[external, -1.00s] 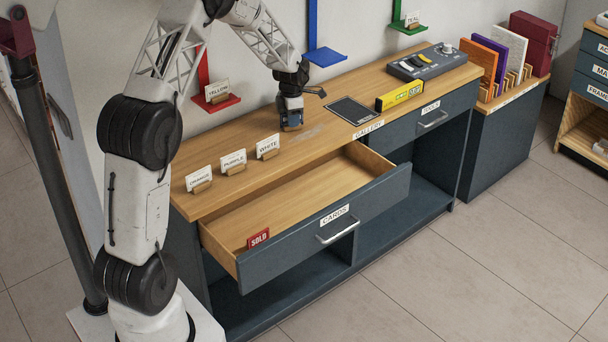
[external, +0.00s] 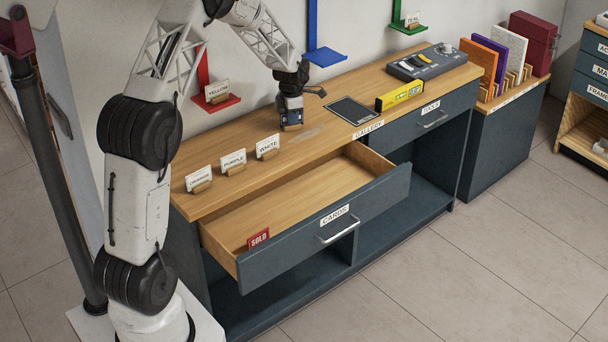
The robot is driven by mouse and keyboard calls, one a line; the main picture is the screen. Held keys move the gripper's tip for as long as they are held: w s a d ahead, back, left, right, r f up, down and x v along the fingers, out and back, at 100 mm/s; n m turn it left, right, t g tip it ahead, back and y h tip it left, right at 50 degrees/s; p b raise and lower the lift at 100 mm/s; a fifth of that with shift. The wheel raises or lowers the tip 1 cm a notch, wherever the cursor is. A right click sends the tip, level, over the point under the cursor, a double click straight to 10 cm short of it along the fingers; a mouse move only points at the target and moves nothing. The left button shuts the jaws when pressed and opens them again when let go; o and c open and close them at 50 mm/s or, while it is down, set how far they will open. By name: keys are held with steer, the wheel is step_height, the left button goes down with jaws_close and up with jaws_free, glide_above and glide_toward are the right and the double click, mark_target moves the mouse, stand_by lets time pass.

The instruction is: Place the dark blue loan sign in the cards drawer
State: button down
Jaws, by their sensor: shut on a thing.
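My gripper (external: 291,122) is over the wooden counter, behind the open drawer and right of the WHITE card, pointing down. It is shut on a small dark blue piece with a tan base, the loan sign (external: 291,116), at the counter surface or just above it. The fingers partly hide the sign, and its lettering cannot be read. The cards drawer (external: 375,190), labelled CARDS, is pulled open in front of the counter. A red SOLD sign (external: 258,238) stands in its near left corner. The rest of the drawer floor is bare.
The cards ORANGE (external: 199,179), PURPLE (external: 233,162) and WHITE (external: 267,147) stand along the counter's left part. A dark flat pad (external: 352,110), a yellow level (external: 399,96) and a grey control box (external: 427,62) lie to the right. Red (external: 215,101) and blue (external: 325,57) wall shelves are behind.

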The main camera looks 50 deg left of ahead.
steer(key=shift+r, duration=0.1)
steer(key=shift+r, duration=4.9)
steer(key=shift+r, duration=0.6)
steer(key=s+d+r+n, duration=0.25)
steer(key=s+d, duration=0.55)
steer(key=d, duration=0.5)
steer(key=s+d+r+n, duration=0.1)
steer(key=s+d+n, duration=0.2)
steer(key=s+d, duration=0.65)
step_height(320, 180, down, 20)
steer(key=w+d, duration=0.2)
steer(key=shift+w+d+r, duration=0.15)
steer(key=shift+w+d, duration=0.1)
steer(key=shift+d, duration=0.15)
steer(key=shift+m, duration=0.25)
